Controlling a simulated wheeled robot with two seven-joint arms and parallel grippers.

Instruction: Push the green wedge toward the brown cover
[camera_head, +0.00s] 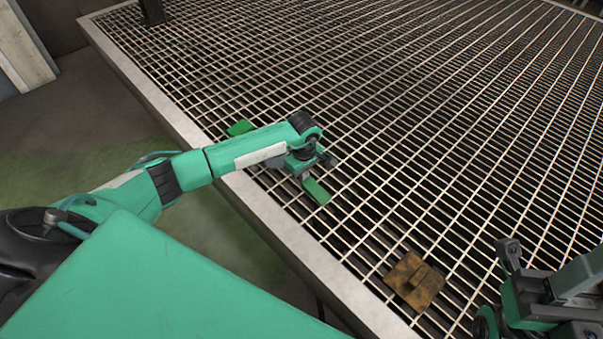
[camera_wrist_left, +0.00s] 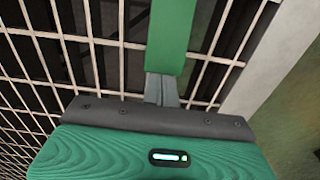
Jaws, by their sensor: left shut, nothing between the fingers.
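A green wedge (camera_head: 317,191) lies on the metal grating near its left edge. My left gripper (camera_head: 304,176) is shut and empty at the wedge's upper-left end. In the left wrist view the shut fingertips (camera_wrist_left: 162,88) point at the near end of the green wedge (camera_wrist_left: 171,38) and look in contact with it or very close. The brown cover (camera_head: 414,281) lies on the grating farther down and to the right, apart from the wedge. My right gripper (camera_head: 525,285) shows in part at the lower right; its fingers are not clear.
The grating (camera_head: 400,120) has a pale flat rim (camera_head: 290,238) along its left side. A second green piece (camera_head: 239,127) lies behind my left arm near that rim. A dark post (camera_head: 152,12) stands at the top left. The grating between wedge and cover is clear.

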